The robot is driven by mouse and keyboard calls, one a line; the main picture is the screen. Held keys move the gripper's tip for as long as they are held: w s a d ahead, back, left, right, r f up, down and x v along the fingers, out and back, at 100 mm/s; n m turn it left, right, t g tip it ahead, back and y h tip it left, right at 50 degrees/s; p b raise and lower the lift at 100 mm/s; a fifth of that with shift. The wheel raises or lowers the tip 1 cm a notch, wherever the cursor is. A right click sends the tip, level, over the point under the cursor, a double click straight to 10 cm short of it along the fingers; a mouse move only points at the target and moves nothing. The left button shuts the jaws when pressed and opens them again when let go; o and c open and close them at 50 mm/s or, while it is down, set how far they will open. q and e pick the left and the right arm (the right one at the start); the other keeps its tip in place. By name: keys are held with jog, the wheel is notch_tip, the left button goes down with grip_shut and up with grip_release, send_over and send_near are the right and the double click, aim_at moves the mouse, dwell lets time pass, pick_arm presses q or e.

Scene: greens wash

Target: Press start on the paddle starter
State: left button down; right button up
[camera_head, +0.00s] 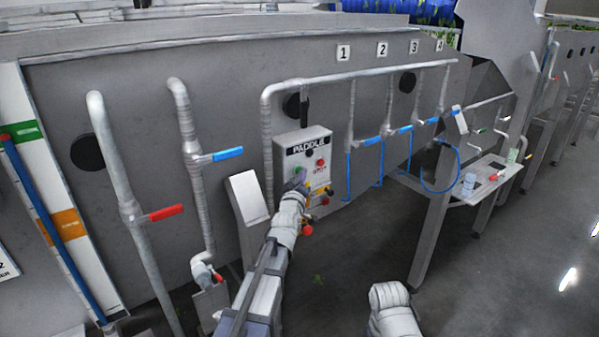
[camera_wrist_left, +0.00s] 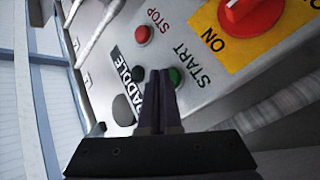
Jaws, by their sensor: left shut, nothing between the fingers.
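The paddle starter (camera_head: 318,178) is a light grey box with a black PADDLE label, mounted on the grey tank wall in the head view. In the left wrist view, its green START button (camera_wrist_left: 176,77) shows just right of my fingertips, partly covered by them. Its red STOP button (camera_wrist_left: 143,35) is above. My left gripper (camera_head: 299,182) is in front of the box's left part; in the wrist view its fingers (camera_wrist_left: 158,73) are shut together and empty. Whether the tips touch the button or panel, I cannot tell. My right gripper's fingers are not visible.
A red rotary switch (camera_wrist_left: 250,12) on a yellow plate sits right of START in the wrist view. Pipes with a red-handled valve (camera_head: 165,212) and a blue-handled valve (camera_head: 227,154) stand left of the box. Blue hoses (camera_head: 348,178) hang right. The floor at right is open.

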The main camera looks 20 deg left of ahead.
pick_arm(q)
jog(key=shift+w+a, duration=0.15)
jog(key=shift+a, duration=0.05)
dwell(0.3)
jog(key=shift+s+d, duration=0.55)
jog(key=shift+d, duration=0.1)
dwell(0.3)
jog(key=s+d, duration=0.1)
jog(key=d, duration=0.1)
jog(key=s+d, duration=0.2)
dwell(0.5)
dwell(0.4)
